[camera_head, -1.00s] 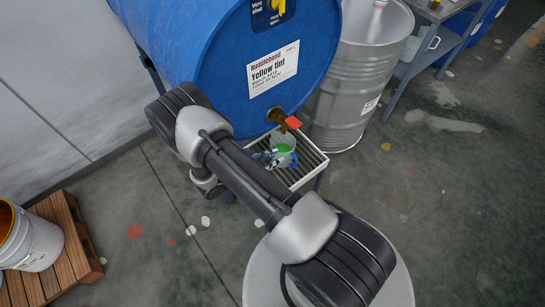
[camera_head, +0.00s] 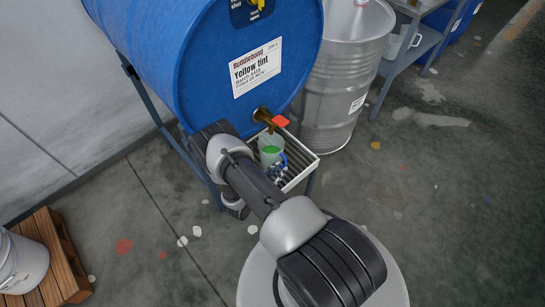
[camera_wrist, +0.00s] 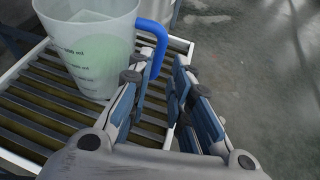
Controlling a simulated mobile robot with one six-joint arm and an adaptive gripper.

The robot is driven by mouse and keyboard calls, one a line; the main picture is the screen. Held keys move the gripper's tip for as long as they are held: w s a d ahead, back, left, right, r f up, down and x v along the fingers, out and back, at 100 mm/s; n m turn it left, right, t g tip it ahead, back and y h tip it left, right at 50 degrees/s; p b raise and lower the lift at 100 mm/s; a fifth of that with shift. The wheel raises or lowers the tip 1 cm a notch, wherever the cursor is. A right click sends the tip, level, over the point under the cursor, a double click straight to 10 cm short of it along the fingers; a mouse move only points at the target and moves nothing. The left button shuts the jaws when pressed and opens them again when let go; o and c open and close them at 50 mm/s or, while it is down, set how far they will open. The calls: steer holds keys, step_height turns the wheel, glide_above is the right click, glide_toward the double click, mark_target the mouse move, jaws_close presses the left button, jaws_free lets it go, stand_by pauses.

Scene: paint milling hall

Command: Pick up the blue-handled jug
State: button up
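The jug (camera_wrist: 90,48) is translucent white with measuring marks and a blue handle (camera_wrist: 157,42) on its right side. It stands upright on the slatted drip tray (camera_wrist: 35,108). In the head view the jug (camera_head: 270,149) shows green inside, under the brass tap of the blue drum. My gripper (camera_wrist: 158,72) is open, with a gap between its fingers. Its fingertips are close to the handle, with the left one by the handle's lower part. I cannot tell whether they touch it. In the head view my arm partly hides the tray and gripper.
The blue drum (camera_head: 205,60), labelled Yellow tint, lies on its stand, with a red-levered tap (camera_head: 264,116) above the jug. A steel drum (camera_head: 340,75) stands to the right. A wooden pallet (camera_head: 62,255) with a white bucket (camera_head: 25,262) is lower left.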

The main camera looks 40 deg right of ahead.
mark_target(285, 164)
steer(key=b+x, duration=0.2)
steer(key=x, duration=0.4)
steer(key=shift+w+r, duration=0.1)
steer(key=shift+r, duration=0.1)
jaws_close()
steer(key=shift+w, duration=0.1)
stand_by(0.4)
